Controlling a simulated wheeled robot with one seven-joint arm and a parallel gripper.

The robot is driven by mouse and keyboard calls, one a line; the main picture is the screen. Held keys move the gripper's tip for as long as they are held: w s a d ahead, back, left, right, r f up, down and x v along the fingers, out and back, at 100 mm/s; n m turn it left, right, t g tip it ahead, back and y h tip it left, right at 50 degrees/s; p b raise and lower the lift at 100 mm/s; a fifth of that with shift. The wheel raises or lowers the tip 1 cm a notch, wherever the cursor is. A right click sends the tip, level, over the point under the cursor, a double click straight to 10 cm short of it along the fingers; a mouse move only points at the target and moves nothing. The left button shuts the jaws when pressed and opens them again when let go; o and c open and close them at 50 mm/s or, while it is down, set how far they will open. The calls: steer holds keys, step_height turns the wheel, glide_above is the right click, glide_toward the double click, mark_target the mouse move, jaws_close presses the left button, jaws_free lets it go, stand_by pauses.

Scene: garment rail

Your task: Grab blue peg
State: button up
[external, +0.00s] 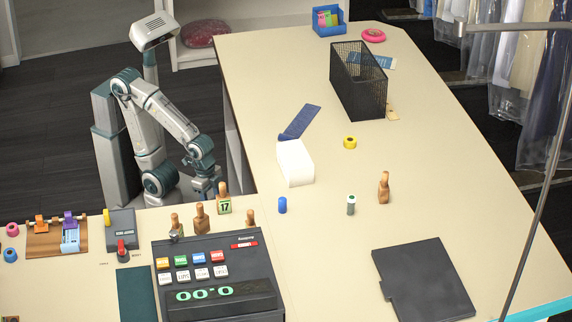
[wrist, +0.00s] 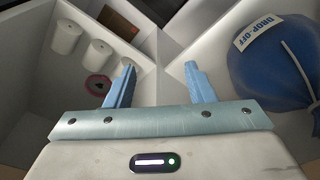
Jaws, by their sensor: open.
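A small blue upright cylinder, which looks like the blue peg (external: 282,205), stands on the cream counter (external: 330,245) in the external view, just below a white block-like item (external: 294,163). In the wrist view my gripper (wrist: 160,85) has its two light-blue fingers spread apart with nothing between them. In the external view my arm reaches down beside the counter's inner edge, left of the blue peg and well away from it. The fingers cannot be made out there. The blue peg is not seen in the wrist view.
Wooden figures (external: 201,217) and a dark register (external: 218,275) stand left of the peg. The wrist view shows white compartments with pale cylinders (wrist: 68,37) and a blue "DROP-OFF" bag (wrist: 270,75).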

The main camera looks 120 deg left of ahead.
step_height(320, 180, up, 20)
steer(key=p, duration=1.8)
step_height(320, 180, up, 8)
steer(key=m+g+p, duration=0.1)
steer(key=m+p, duration=0.2)
steer(key=m, duration=1.3)
glide_above(282, 199)
step_height(282, 199, down, 14)
steer(key=shift+a+r+p, duration=0.1)
steer(key=shift+r+p, duration=0.15)
steer(key=shift+p, duration=0.65)
steer(key=c, duration=1.1)
